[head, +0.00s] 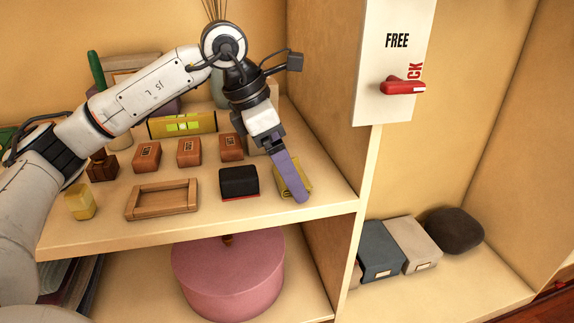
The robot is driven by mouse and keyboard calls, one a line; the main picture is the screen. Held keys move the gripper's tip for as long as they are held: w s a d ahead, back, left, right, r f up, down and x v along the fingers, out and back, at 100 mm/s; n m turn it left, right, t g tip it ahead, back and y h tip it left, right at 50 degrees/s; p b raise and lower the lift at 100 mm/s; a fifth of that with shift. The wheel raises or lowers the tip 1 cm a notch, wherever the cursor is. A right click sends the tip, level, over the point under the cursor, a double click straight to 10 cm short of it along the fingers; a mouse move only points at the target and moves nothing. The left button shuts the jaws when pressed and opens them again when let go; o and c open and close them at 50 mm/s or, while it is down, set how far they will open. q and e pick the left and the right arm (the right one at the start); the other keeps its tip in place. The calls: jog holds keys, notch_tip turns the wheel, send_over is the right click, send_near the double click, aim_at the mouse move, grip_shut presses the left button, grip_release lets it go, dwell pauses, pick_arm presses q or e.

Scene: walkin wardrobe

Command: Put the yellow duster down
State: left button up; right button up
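The yellow duster (306,180) is a small folded cloth at the front right of the upper shelf (210,236). It appears to rest on the board. My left gripper (299,196) reaches down over it from above. A long purple piece, seemingly a finger seen edge-on, crosses the duster and hides its middle. I cannot tell whether the gripper holds the duster or whether its fingers are apart. My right gripper is not in view.
A black and red block (239,182) stands just left of the duster. A wooden frame (162,199), a yellow block (79,202) and several brick-coloured boxes (189,152) share the shelf. A divider wall (340,110) stands at right. A pink round box (228,275) sits below.

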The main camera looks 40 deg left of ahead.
pick_arm(q)
jog(key=shift+r, duration=0.3)
jog(key=p+v, duration=0.1)
jog(key=v, duration=1)
jog(key=shift+s+r+p, duration=0.15)
jog(key=shift+r+p, duration=0.15)
jog(key=shift+p, duration=0.1)
jog(key=shift+a, duration=0.1)
jog(key=shift+s+f, duration=0.1)
